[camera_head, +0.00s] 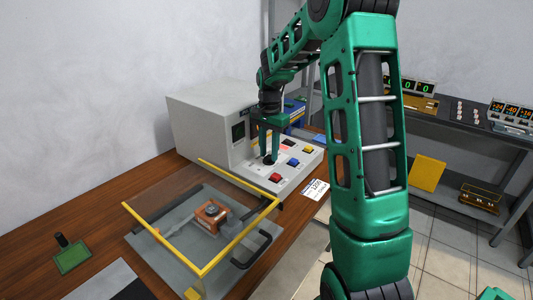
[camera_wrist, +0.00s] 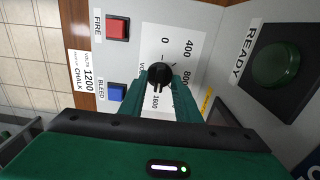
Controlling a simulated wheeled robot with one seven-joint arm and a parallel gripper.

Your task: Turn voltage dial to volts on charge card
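The voltage dial (camera_wrist: 159,74) is a black round knob on a white scale plate, with 0, 400, 800 and 1600 readable around it. Its pointer direction is not clear. My gripper (camera_wrist: 160,82) has one green finger on each side of the knob, with no clear gap, and appears shut on it. In the head view my gripper (camera_head: 269,154) reaches down onto the sloped panel of the grey console (camera_head: 205,115). The charge card (camera_wrist: 82,76) reads VOLTS 1200 CHALK and lies beside the panel; it also shows in the head view (camera_head: 316,189).
A red FIRE button (camera_wrist: 117,27) and a blue BLEED button (camera_wrist: 117,93) sit near the dial. A dark green READY lamp (camera_wrist: 276,63) is on the other side. A clear yellow-edged cover (camera_head: 205,268) stands over a fixture in front of the console. A dark shelf (camera_head: 455,130) is at right.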

